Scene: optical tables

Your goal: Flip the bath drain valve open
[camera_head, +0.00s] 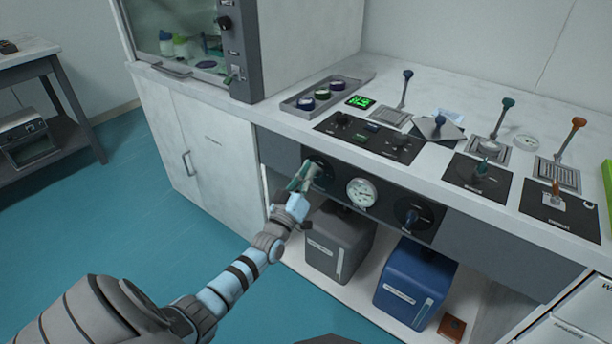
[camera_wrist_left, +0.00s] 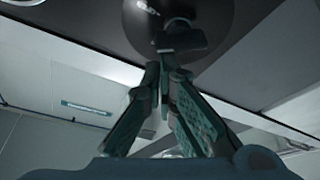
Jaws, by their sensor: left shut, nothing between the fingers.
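My left gripper (camera_head: 307,174) reaches the left part of the dark front panel under the counter. It is shut and empty. A round black dial with a dark handle (camera_head: 322,170) is at its fingertips, partly hidden by the gripper. In the left wrist view the shut fingertips (camera_wrist_left: 166,62) are just below the dark handle (camera_wrist_left: 182,38), touching or very close; I cannot tell which. A second black rotary handle (camera_head: 411,216) is on the right of the panel. The labels are too small to read, so I cannot tell which is the drain valve. My right gripper is not in view.
A round gauge (camera_head: 361,192) sits between the two handles. A grey container (camera_head: 338,243) and a blue container (camera_head: 413,282) stand on the shelf below. The counter above holds a tray (camera_head: 297,105) and several upright levers. The floor at left is clear.

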